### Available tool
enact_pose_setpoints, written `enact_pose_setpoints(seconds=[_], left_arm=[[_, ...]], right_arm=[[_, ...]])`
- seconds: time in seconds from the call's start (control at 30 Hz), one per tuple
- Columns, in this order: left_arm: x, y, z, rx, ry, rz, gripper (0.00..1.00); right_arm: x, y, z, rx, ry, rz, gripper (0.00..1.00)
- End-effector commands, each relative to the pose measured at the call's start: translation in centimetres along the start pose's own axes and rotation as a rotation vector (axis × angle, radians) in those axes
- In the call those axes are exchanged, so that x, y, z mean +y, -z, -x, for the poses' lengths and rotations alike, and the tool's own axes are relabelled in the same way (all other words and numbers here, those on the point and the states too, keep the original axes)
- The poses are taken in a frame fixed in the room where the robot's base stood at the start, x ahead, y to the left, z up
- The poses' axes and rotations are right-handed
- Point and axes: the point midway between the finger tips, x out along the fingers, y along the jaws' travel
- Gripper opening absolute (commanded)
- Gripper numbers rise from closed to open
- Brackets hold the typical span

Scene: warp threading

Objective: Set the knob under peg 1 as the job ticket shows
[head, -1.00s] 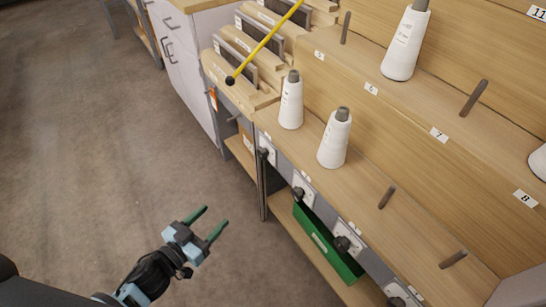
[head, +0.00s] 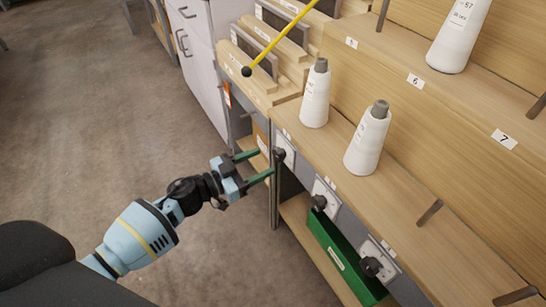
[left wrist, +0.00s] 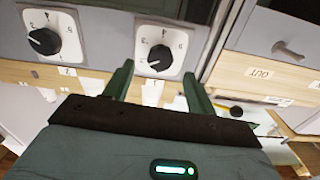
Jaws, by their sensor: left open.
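The leftmost knob, the one below the first cone, is a black dial on a white plate (head: 289,151). In the left wrist view, upside down, this black knob (left wrist: 159,57) shows a white pointer mark and small digits around it. My left gripper (head: 264,164) is open and empty, its green fingers pointing at that plate. In the left wrist view the fingertips (left wrist: 157,72) lie either side of the knob; I see no clear contact. A white cone (head: 315,96) stands on the peg above. I cannot make out a readable job ticket.
Other knobs sit along the shelf front, the second (head: 318,202) and third (head: 371,266). A second cone (head: 368,139) stands on the shelf. A green bin (head: 340,258) is below.

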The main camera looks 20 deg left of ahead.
Motion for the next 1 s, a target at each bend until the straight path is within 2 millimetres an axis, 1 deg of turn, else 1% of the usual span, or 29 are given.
enact_pose_setpoints(seconds=[0.03,0.1,0.3,0.43,0.67,0.7,1.0], left_arm=[[0.0,-0.1,-0.9,0.002,0.001,-0.001,0.56],[0.0,-0.1,-1.9,0.002,0.001,0.001,0.56],[0.0,-0.1,-4.1,0.001,0.000,0.000,0.56],[0.0,-0.1,-4.6,-0.001,0.001,0.000,0.56],[0.0,0.0,-4.7,-0.001,0.001,0.000,0.56],[0.0,0.0,-4.7,-0.001,0.001,0.000,0.55],[0.0,0.0,-4.7,-0.001,0.001,0.000,0.16]], right_arm=[[0.0,-0.3,-0.1,-0.005,0.001,-0.001,0.36],[0.0,-0.6,-0.2,-0.009,0.001,-0.001,0.36],[0.0,-1.0,-0.5,-0.016,0.002,-0.003,0.36],[0.0,-1.1,-0.6,-0.017,0.001,-0.003,0.36],[0.1,-1.0,-0.6,-0.016,0.000,-0.003,0.36],[0.1,-1.0,-0.6,-0.016,0.000,-0.003,0.36],[0.2,-0.7,-0.7,-0.009,-0.001,-0.002,0.36]])
